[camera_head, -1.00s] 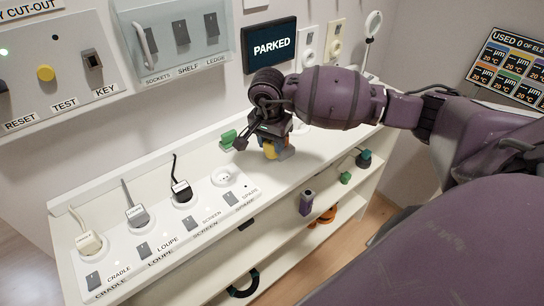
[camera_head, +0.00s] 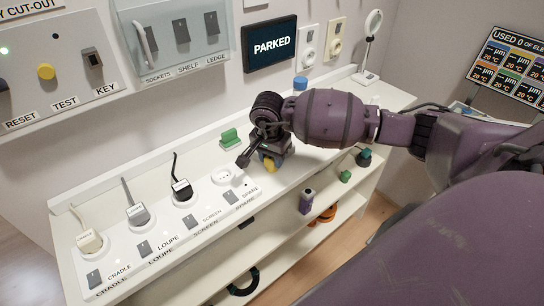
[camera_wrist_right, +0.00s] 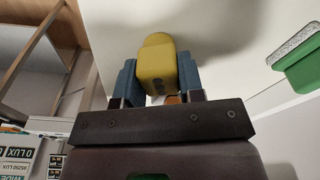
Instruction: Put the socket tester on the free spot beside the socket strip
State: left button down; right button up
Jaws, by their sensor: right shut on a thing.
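The socket tester is a small yellow block (camera_head: 269,165) in my right gripper (camera_head: 270,160), beside the right end of the white socket strip (camera_head: 164,221). In the right wrist view, the yellow tester (camera_wrist_right: 157,65) sits between the two blue fingers of the right gripper (camera_wrist_right: 158,82). The gripper is shut on it. From the head view I cannot tell whether the tester touches the white top. The strip has three plugs in it and an open socket (camera_head: 222,176) at its right end, labelled spare. My left gripper is not in view.
A green block (camera_head: 230,138) stands behind the strip, left of my right gripper. A blue cylinder (camera_head: 300,83) and a round-headed stand (camera_head: 370,48) are farther back. Lower shelves hold small objects.

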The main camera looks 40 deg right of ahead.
aim_at(270, 158)
jog(key=o, duration=0.9)
jog(key=shift+r, duration=0.1)
jog(key=shift+r+p, duration=0.15)
jog(key=shift+p, duration=0.15)
notch_tip(270, 158, up, 12)
jog(key=a+b, duration=0.1)
jog(key=shift+s+a, duration=0.15)
jog(key=shift+s, duration=0.2)
jog(key=shift+a+f, duration=0.1)
jog(key=shift+f, duration=0.1)
